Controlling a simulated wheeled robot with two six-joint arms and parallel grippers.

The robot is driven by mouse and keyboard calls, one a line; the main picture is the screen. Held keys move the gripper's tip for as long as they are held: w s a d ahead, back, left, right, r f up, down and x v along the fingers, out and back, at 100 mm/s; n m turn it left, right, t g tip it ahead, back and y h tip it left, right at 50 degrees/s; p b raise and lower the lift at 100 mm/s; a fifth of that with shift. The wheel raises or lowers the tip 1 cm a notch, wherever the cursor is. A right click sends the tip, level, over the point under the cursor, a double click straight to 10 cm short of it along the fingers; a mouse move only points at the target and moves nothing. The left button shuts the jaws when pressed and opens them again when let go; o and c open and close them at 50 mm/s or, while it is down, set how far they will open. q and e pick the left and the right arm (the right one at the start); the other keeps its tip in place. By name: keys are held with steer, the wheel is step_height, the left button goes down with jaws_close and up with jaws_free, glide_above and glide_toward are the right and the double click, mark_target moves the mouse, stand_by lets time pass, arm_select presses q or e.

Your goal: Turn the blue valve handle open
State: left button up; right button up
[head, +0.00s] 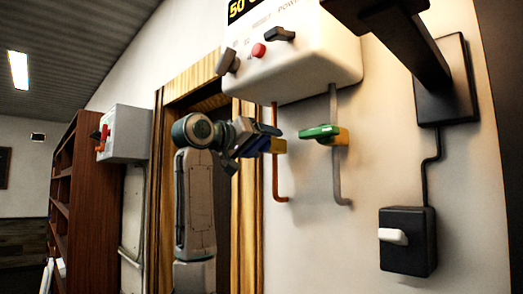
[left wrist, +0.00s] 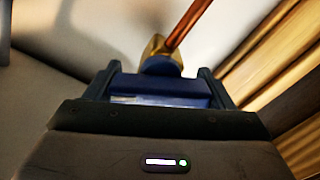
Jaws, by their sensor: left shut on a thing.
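The blue valve handle (head: 268,129) sits on a brass valve body (head: 278,146) on the copper pipe under the white brewer. My left gripper (head: 256,141) is at the handle, shut on it, its arm coming in from the left. In the left wrist view the fingers (left wrist: 158,84) stand either side of the blue handle (left wrist: 160,66), with the brass valve (left wrist: 160,46) just beyond. The gripper hides much of the handle, so its exact angle is hard to tell. My right gripper is not in view.
The white brewer (head: 310,65) has knobs and a red button (head: 258,50). A green-handled valve (head: 320,131) is right of the blue one. A black switch box (head: 407,255) is at lower right. A wooden door frame (head: 247,200) stands behind my left arm. A grey box (head: 126,135) hangs at left.

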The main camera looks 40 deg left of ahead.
arm_select(q)
steer(key=n+b, duration=0.4)
steer(key=n, duration=0.2)
steer(key=shift+s+a+f, duration=0.1)
steer(key=shift+f, duration=0.05)
steer(key=n+b, duration=0.2)
steer(key=n, duration=0.1)
steer(key=shift+n+b, duration=0.35)
steer(key=shift+n, duration=0.05)
steer(key=shift+n+b, duration=0.75)
steer(key=shift+n, duration=0.35)
steer(key=o, duration=1)
steer(key=shift+a, duration=0.1)
